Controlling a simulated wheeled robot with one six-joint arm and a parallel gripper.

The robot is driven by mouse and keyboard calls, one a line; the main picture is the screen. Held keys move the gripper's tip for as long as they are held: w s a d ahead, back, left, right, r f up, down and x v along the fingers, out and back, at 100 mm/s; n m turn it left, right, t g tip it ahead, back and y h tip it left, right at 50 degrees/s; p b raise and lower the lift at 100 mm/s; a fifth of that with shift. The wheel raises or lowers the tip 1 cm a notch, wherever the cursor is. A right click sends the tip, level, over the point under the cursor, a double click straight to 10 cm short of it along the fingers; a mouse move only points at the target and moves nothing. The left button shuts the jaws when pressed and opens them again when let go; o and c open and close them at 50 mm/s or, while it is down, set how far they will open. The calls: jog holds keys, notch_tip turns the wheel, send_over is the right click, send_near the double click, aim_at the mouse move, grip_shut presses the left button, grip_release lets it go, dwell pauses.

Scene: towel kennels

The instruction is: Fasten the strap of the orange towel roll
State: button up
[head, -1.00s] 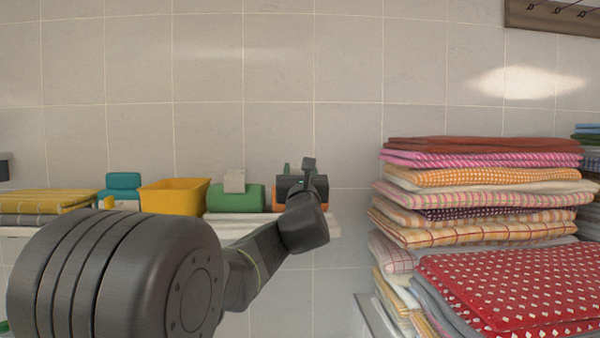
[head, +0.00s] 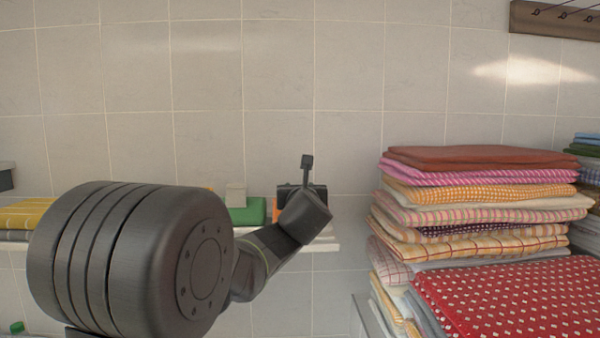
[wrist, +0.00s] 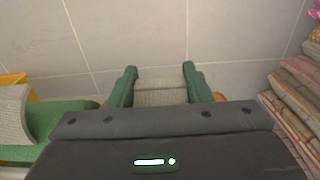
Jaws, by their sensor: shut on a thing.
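The orange towel roll (head: 277,205) lies on the shelf in the head view, mostly hidden behind my arm. Its orange edge (wrist: 221,97) also shows beside the right finger in the wrist view. A light grey strap (wrist: 160,90) stands between the two green fingers of my gripper (wrist: 160,84). The fingers are shut on the strap, one on each side, directly over the roll. The strap's lower part and most of the roll are hidden behind my gripper body. In the head view my gripper (head: 288,190) is small and dark, and its fingers cannot be made out.
A green roll (wrist: 62,119) with a beige strap (wrist: 12,108) lies to the left. Yellow folded towels (head: 32,214) are further left on the shelf (head: 325,245). A tall towel stack (head: 480,200) stands to the right. The tiled wall (head: 345,120) is behind.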

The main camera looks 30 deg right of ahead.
jog(key=shift+w+d+f+g+y+p, duration=0.15)
jog(key=shift+g+y+p, duration=0.35)
jog(key=shift+p, duration=1.1)
jog(key=shift+f, duration=0.15)
jog(key=o, duration=1)
jog(key=v, duration=1.4)
jog(key=shift+w+b, duration=0.15)
jog(key=shift+b, duration=0.3)
jog(key=shift+w, duration=0.1)
jog(key=p+x, duration=0.1)
jog(key=x, duration=1.2)
jog(key=shift+w+d, duration=0.2)
jog(key=shift+w, duration=0.05)
